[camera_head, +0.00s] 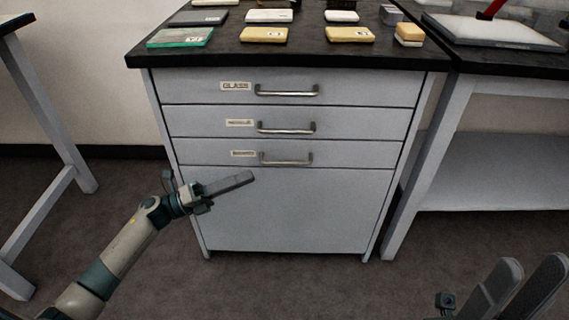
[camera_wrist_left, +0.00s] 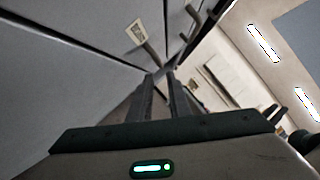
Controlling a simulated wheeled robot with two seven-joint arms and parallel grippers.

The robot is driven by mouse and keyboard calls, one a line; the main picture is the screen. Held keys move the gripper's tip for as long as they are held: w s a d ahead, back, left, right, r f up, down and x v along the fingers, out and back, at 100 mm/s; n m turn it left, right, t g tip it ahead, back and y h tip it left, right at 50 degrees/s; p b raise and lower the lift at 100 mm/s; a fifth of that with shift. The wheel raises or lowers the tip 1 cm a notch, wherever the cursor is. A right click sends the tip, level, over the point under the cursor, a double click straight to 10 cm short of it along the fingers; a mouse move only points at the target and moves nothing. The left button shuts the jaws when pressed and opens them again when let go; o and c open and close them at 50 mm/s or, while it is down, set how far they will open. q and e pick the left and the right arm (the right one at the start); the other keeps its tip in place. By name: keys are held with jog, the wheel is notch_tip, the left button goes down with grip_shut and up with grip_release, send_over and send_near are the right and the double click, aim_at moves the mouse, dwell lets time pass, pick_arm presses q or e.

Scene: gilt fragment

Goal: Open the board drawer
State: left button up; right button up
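The grey cabinet (camera_head: 290,215) has three closed drawers with bar handles. The top drawer (camera_head: 350,88) is labelled GLASS; the middle drawer (camera_head: 365,121) and bottom drawer (camera_head: 360,153) have labels too blurred to read surely. The bottom handle (camera_head: 286,159) is nearest my left gripper (camera_head: 250,177), which is below and left of it, apart from it. In the left wrist view its two fingers (camera_wrist_left: 162,90) show a narrow gap with nothing between them. A label (camera_wrist_left: 136,32) and handle (camera_wrist_left: 152,53) lie just beyond. My right gripper (camera_head: 520,285) is open and empty at lower right.
The black cabinet top (camera_head: 225,45) carries several small boxes and slabs. A table (camera_head: 520,60) with a white tray (camera_head: 490,30) stands close on the right. Another table leg (camera_head: 60,130) is at left. The floor before the cabinet is clear.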

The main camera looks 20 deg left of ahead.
aim_at(285, 163)
pick_arm(q)
jog(key=b+x, duration=0.1)
jog(key=x, duration=1.1)
jog(key=shift+c, duration=0.7)
grip_shut()
